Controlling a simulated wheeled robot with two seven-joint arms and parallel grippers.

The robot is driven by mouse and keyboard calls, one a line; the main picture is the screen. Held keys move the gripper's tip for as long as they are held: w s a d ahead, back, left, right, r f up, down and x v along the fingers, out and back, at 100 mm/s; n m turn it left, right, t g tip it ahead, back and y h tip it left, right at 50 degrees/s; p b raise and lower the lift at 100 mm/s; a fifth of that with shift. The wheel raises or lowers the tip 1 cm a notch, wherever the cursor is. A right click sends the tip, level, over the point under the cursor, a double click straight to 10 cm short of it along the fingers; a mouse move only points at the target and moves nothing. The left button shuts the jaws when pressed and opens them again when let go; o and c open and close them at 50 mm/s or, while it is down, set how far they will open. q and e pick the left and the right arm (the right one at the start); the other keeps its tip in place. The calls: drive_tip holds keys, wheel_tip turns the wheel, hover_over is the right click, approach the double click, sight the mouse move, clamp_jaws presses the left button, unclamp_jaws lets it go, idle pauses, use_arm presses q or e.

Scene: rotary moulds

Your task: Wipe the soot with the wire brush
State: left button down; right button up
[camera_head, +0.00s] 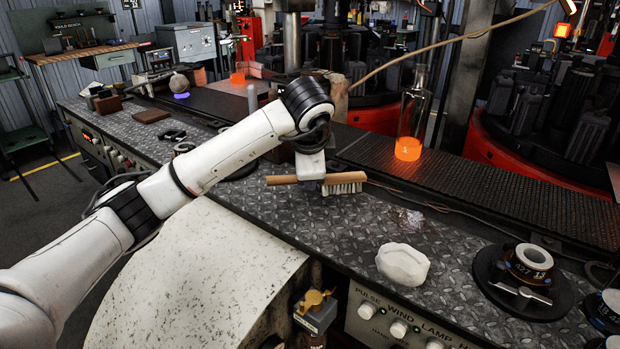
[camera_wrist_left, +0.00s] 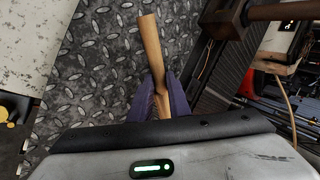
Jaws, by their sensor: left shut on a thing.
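The wire brush has a wooden handle (camera_head: 283,180) and pale bristles (camera_head: 343,187). It is held level near the middle of the metal worktop, bristles down; I cannot tell if they touch the plate. My left gripper (camera_head: 311,172) is shut on the brush from above. In the left wrist view the handle (camera_wrist_left: 151,45) sticks out between the dark fingers (camera_wrist_left: 161,98), and the bristles are mostly hidden. I cannot clearly make out soot; a pale, shiny smudge (camera_head: 408,217) lies on the plate right of the brush. My right gripper is not in view.
A white faceted lump (camera_head: 403,264) lies on the diamond-plate worktop (camera_head: 335,230). A round mould part (camera_head: 528,262) stands at the right. Behind runs a dark conveyor (camera_head: 480,190) with a glowing-bottomed glass bottle (camera_head: 410,125). The plate between brush and lump is clear.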

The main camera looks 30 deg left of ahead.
use_arm(q)
drive_tip(key=shift+w+a+b, duration=0.15)
drive_tip(key=shift+a+b, duration=0.8)
drive_tip(key=shift+a, duration=1.85)
drive_tip(key=shift+w+a+b, duration=0.15)
drive_tip(key=shift+a+b, duration=0.1)
drive_tip(key=shift+a, duration=1.05)
drive_tip(key=shift+w+a+b, duration=0.1)
drive_tip(key=shift+a+b, duration=0.1)
drive_tip(key=shift+a, duration=1.1)
drive_tip(key=shift+w, duration=0.5)
drive_tip(key=shift+d+r, duration=0.15)
drive_tip(key=shift+d, duration=3.35)
drive_tip(key=shift+s+d, duration=0.2)
drive_tip(key=shift+d, duration=0.25)
drive_tip(key=shift+s+d+b, duration=0.2)
drive_tip(key=shift+d+b, duration=0.2)
drive_tip(key=shift+d, duration=1.4)
drive_tip(key=shift+f, duration=0.2)
